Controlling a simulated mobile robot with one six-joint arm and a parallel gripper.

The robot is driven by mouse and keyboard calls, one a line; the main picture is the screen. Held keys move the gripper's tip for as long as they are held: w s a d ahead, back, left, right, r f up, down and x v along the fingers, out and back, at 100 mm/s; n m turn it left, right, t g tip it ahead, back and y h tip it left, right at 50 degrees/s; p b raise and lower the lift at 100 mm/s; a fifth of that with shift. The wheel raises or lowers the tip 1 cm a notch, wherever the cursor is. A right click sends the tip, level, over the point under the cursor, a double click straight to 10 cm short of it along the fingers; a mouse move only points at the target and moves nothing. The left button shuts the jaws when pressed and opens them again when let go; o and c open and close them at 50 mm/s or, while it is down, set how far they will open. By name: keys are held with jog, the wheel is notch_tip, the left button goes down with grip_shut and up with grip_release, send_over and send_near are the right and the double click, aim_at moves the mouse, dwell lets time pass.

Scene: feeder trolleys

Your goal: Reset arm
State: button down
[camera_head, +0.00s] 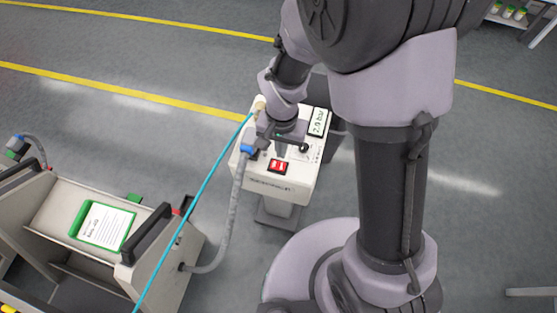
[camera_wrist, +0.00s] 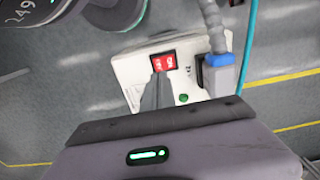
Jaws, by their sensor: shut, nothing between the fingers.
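My arm reaches down over a white control box on a post (camera_head: 272,190). My gripper (camera_head: 281,150) is at the top of the box, close to its panel; it is shut with nothing in it. The panel carries a red switch (camera_head: 278,166), a dark knob (camera_head: 304,148) and a display reading about 2.0 bar (camera_head: 319,121). In the wrist view the red switch (camera_wrist: 164,62) lies just past my fingers (camera_wrist: 150,97). A grey hose with a blue-collared connector (camera_wrist: 219,66) is plugged in beside the switch. Whether my fingertips touch the panel cannot be told.
A feeder trolley (camera_head: 190,252) with a green-framed card (camera_head: 103,225) and black handles stands at the left. The grey hose (camera_head: 232,215) runs from the box to it, and a cyan line (camera_head: 200,195) passes close by. Open floor with yellow lines (camera_head: 130,88) lies behind.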

jog(key=s+d+r+t, duration=0.2)
jog(key=s+r, duration=0.1)
jog(key=r, duration=0.5)
jog(key=s+d+r+t+y+b, duration=0.1)
jog(key=s+d+r+t, duration=0.1)
jog(key=s+r, duration=0.2)
jog(key=s+d+r+t+y, duration=0.1)
jog(key=s+r, duration=0.3)
jog(key=r, duration=0.7)
jog(key=shift+s+d+r+t+b, duration=0.2)
jog(key=shift+d+r+t+b, duration=0.15)
jog(key=shift+d, duration=0.5)
